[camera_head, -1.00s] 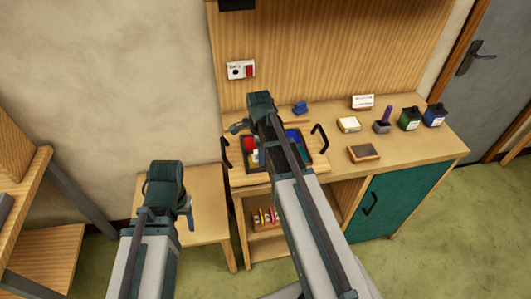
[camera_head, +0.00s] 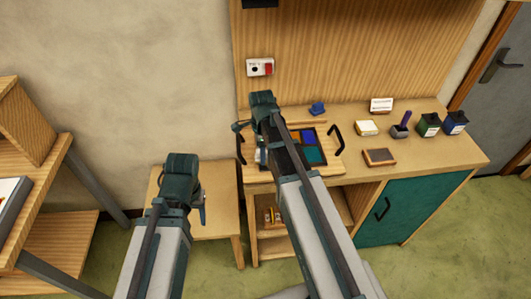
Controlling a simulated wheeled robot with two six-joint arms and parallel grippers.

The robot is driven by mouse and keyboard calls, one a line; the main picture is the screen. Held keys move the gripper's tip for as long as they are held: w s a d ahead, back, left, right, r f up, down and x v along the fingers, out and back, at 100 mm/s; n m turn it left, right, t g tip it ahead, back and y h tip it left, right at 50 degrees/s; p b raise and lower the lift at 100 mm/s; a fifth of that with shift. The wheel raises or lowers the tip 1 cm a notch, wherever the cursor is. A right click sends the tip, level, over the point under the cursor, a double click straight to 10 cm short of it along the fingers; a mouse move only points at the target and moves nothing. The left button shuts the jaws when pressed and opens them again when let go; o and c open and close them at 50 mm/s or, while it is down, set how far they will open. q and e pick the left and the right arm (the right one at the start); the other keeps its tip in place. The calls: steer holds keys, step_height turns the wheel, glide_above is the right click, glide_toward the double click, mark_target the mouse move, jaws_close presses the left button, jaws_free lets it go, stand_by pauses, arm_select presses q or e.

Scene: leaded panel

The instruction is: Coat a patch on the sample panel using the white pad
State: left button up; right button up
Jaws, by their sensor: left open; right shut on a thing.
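The sample panel (camera_head: 314,155), with blue, teal and dark patches, lies in a wooden tray with black handles (camera_head: 338,138) on the bench. My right arm hides part of it. My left gripper (camera_head: 202,212) is open, over the low wooden table left of the bench, away from the panel.
A blue object (camera_head: 317,108) sits behind the tray. A brown-edged block (camera_head: 379,157), a grey holder with a purple stick (camera_head: 400,129), a green bottle (camera_head: 428,125), a blue bottle (camera_head: 455,122) and a white card (camera_head: 381,105) stand to the right. A shelf (camera_head: 60,230) is far left.

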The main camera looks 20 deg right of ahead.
steer(key=shift+d, duration=0.1)
steer(key=shift+s+d, duration=0.2)
steer(key=shift+d, duration=0.6)
steer(key=shift+s+d, duration=0.15)
steer(key=shift+d, duration=0.6)
steer(key=shift+s+d+r, duration=0.1)
steer(key=shift+s+d, duration=0.1)
steer(key=shift+d, duration=0.65)
steer(key=shift+s+d, duration=0.15)
steer(key=shift+d, duration=0.65)
steer(key=shift+d, duration=0.15)
steer(key=shift+s+d, duration=0.2)
steer(key=shift+d, duration=0.55)
steer(key=shift+s+d, duration=0.15)
steer(key=shift+d, duration=0.6)
